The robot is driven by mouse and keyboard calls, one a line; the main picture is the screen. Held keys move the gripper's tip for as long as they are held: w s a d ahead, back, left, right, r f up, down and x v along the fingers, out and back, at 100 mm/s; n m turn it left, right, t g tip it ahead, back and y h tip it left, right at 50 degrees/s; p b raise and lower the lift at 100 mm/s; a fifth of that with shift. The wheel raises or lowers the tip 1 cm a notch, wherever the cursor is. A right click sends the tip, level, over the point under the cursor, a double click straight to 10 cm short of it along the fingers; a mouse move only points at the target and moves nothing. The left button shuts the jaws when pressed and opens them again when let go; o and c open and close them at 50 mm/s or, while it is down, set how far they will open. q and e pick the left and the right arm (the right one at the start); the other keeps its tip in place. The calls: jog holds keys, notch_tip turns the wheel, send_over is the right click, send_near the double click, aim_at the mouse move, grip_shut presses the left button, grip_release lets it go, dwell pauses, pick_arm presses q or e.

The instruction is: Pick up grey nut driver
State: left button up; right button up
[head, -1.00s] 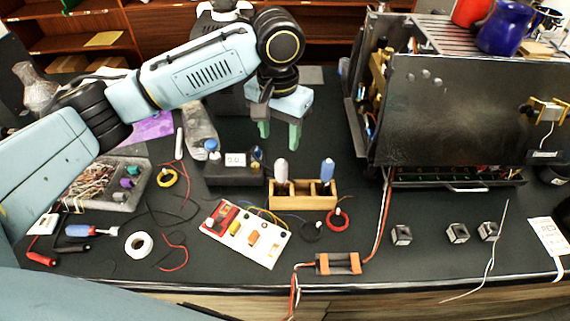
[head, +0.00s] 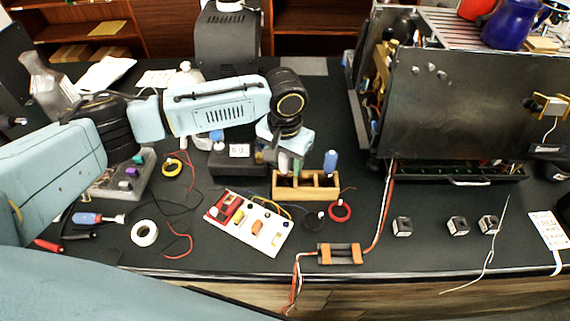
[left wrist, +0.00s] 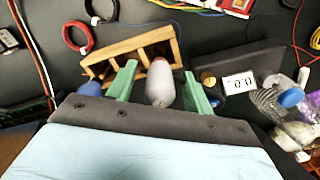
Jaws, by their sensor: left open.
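The grey nut driver (left wrist: 160,85) stands in the wooden holder (left wrist: 100,68), its pale grey handle pointing up toward the left wrist camera. My left gripper (left wrist: 160,88) is open, with one green finger on each side of that handle; I see no clear grip on it. In the head view the left gripper (head: 290,166) is low over the left part of the wooden holder (head: 305,190) and largely hides the grey driver. A blue-handled driver (head: 331,163) stands in the right part of the holder. My right gripper is not in view.
A black meter box (head: 238,165) stands just left of the holder. A circuit board (head: 248,224) and a red wire coil (head: 340,211) lie in front. The large brewer (head: 450,110) is to the right. Several small metal cubes lie on open black table at front right.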

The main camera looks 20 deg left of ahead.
pick_arm(q)
jog(key=c, duration=1.1)
